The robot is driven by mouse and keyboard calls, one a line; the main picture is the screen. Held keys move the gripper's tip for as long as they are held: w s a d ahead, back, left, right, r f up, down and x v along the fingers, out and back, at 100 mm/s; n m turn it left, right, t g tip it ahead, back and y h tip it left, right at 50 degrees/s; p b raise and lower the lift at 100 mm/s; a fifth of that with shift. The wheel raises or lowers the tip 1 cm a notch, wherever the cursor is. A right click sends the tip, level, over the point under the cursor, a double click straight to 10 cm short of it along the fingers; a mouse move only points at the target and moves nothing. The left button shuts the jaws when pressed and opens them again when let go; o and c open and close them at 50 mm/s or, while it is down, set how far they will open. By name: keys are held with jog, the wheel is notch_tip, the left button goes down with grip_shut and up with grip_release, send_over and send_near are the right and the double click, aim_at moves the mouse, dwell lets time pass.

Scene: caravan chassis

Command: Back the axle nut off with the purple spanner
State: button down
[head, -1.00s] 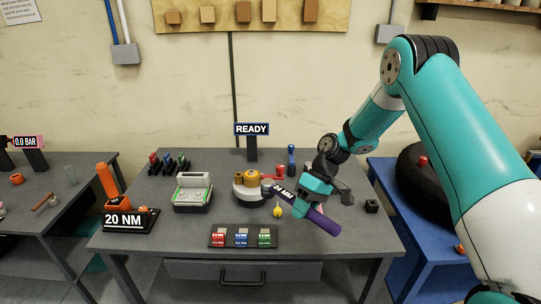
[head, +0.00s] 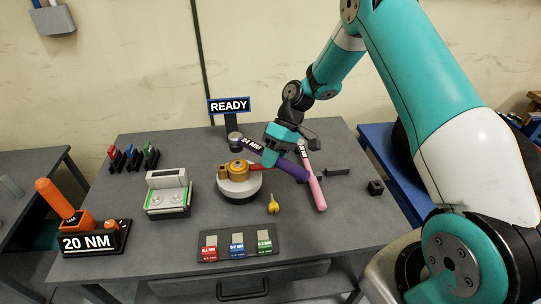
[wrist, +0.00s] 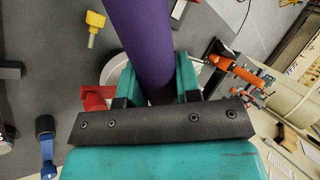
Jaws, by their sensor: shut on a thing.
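The purple spanner (head: 292,168) is held in my gripper (head: 283,148), its handle pointing down and right in the head view. In the wrist view the purple handle (wrist: 158,45) runs between the two teal fingers (wrist: 158,88). A 24 NM label covers part of the spanner, and its jaw end is hidden. The orange axle nut (head: 237,168) sits on the round white hub (head: 240,190), left of and below my gripper in the head view. I cannot tell whether the spanner touches the nut.
A yellow part (head: 273,202), a tray of coloured blocks (head: 238,257), a green-lit device (head: 168,202) and a 20 NM stand (head: 95,246) are around. A READY sign (head: 230,106) stands behind.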

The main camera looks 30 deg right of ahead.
jog(key=shift+a, duration=0.1)
jog(key=a+f+m+t+b, duration=0.1)
jog(key=a+f+m+t, duration=0.3)
jog(key=a+m, duration=0.4)
jog(key=shift+s+a+f+m+t+b, duration=0.35)
jog(key=shift+a+t, duration=0.35)
jog(key=shift+a, duration=0.45)
jog(key=shift+f+b, duration=0.7)
jog(key=shift+f, duration=0.15)
dwell(0.4)
jog(key=d+n+g+b, duration=0.1)
jog(key=d+n+g, duration=0.4)
jog(key=d+n, duration=0.4)
jog(key=shift+w+d, duration=0.35)
jog(key=shift+d, duration=0.35)
dwell(0.9)
